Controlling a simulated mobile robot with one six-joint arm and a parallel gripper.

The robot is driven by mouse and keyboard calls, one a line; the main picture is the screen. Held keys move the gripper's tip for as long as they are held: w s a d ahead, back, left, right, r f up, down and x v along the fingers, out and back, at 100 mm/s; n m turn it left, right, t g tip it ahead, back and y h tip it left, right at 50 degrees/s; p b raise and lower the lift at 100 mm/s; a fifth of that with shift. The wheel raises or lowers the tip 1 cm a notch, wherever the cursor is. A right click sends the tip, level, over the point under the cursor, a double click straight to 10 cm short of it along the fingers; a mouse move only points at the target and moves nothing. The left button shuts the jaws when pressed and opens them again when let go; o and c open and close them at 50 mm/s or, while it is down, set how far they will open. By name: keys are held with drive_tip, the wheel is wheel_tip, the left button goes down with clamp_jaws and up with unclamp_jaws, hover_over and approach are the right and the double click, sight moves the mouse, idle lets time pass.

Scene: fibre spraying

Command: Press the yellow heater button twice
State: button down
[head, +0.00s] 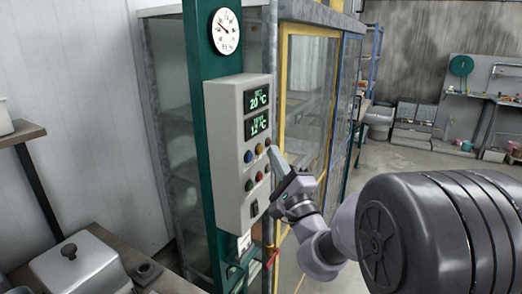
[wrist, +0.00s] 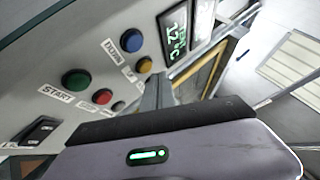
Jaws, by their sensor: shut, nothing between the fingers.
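The grey control box (head: 229,205) is on a green post. Its upper button row has a blue button (head: 248,156), a yellow button (head: 259,149) and a small orange-looking one (head: 267,142) at the right edge. The yellow button also shows in the wrist view (wrist: 145,65), just left of my fingertips. My gripper (head: 271,149) is shut and empty, its tips close to the right end of this row. I cannot tell whether they touch a button. The fingers (wrist: 157,78) may hide part of the row in the wrist view.
Below are a green button (head: 249,185), a red button (head: 259,175) and a black rocker switch (head: 254,208). Two displays (head: 257,98) read 20 °C and 12 °C. A round gauge (head: 224,31) hangs above. A yellow-framed glass door (head: 305,80) stands right of the box.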

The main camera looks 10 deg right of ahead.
idle(0.7)
drive_tip(key=shift+w+a, duration=0.25)
drive_tip(key=shift+a, duration=0.15)
drive_tip(key=shift+w+a, duration=0.25)
drive_tip(key=shift+a, duration=0.05)
idle(0.6)
drive_tip(key=shift+d, duration=0.1)
drive_tip(key=shift+s+d+b, duration=0.35)
drive_tip(key=shift+s+d, duration=0.15)
drive_tip(key=shift+d, duration=0.05)
drive_tip(key=s+d, duration=0.1)
drive_tip(key=d, duration=0.1)
drive_tip(key=s+d+b, duration=0.1)
drive_tip(key=s+d, duration=0.1)
drive_tip(key=shift+b, duration=0.3)
idle(2.6)
